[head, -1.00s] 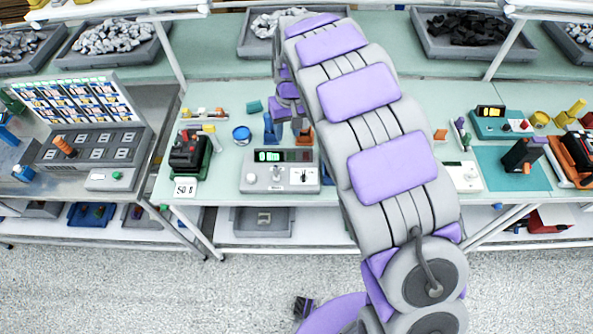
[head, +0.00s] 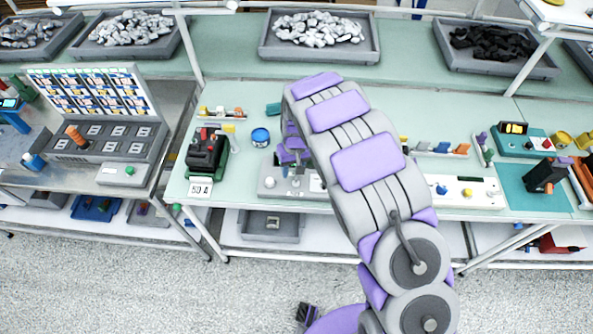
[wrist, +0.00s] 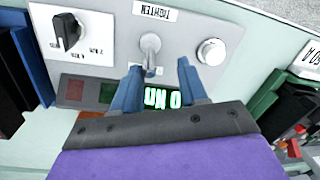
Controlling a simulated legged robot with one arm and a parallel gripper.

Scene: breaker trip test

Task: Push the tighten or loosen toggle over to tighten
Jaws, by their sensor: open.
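The grey control box (head: 270,187) stands at the front of the green bench, partly hidden by my arm in the head view. In the wrist view its panel (wrist: 105,52) appears upside down, with a TIGHTEN label (wrist: 158,12) beyond the metal toggle (wrist: 150,46). My gripper (wrist: 159,67) is open, its two blue fingers apart over the lit display (wrist: 160,98). The toggle stands at the gap between the fingertips, closer to the left one; I cannot tell whether they touch. My gripper also shows above the box in the head view (head: 294,170).
On the panel, a black rotary selector (wrist: 68,31) is to the left and a silver knob (wrist: 211,52) to the right. A black and green device (head: 207,152) stands left of the box, with a blue tin (head: 260,137) behind. A white panel (head: 465,191) lies to the right.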

